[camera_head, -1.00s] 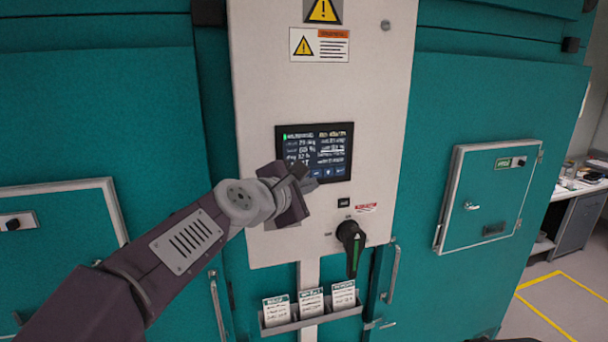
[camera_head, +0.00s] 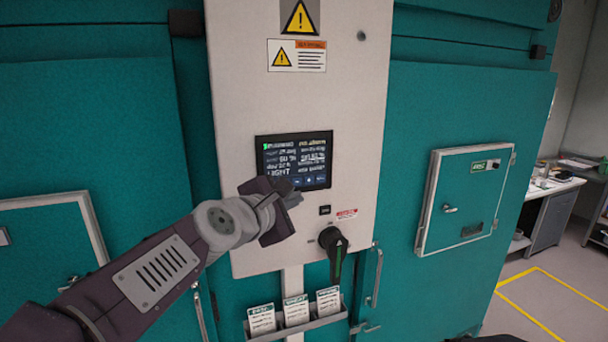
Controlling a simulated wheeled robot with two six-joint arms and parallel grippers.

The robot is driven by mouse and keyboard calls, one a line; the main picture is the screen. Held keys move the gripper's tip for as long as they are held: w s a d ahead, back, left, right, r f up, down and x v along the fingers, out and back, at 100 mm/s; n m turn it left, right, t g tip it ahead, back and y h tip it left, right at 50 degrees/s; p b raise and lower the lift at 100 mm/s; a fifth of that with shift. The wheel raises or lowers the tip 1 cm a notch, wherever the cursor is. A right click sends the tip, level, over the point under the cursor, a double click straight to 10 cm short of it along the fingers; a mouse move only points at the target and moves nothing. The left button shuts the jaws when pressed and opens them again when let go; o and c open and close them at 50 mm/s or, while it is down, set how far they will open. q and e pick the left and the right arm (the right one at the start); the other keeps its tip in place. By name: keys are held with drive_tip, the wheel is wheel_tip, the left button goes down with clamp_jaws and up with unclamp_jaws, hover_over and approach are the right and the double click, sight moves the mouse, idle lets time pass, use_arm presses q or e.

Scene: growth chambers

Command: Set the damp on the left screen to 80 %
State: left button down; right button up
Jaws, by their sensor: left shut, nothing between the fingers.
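The screen (camera_head: 294,157) is a dark touch display on a pale control panel between the chamber doors. It shows rows of white text and a row of blue buttons (camera_head: 309,180) along its bottom; the figures are too blurred to read. My left gripper (camera_head: 292,197) is shut and empty, just below the screen's lower edge; its tips are close to the panel, and I cannot tell whether they touch. It hides the lower left corner of the screen. My right gripper is not in view.
A black rotary switch (camera_head: 333,243) sits on the panel below right of the screen. A holder with cards (camera_head: 296,311) hangs beneath. A small hatch (camera_head: 466,197) with a handle is on the right door. A desk (camera_head: 550,210) stands far right.

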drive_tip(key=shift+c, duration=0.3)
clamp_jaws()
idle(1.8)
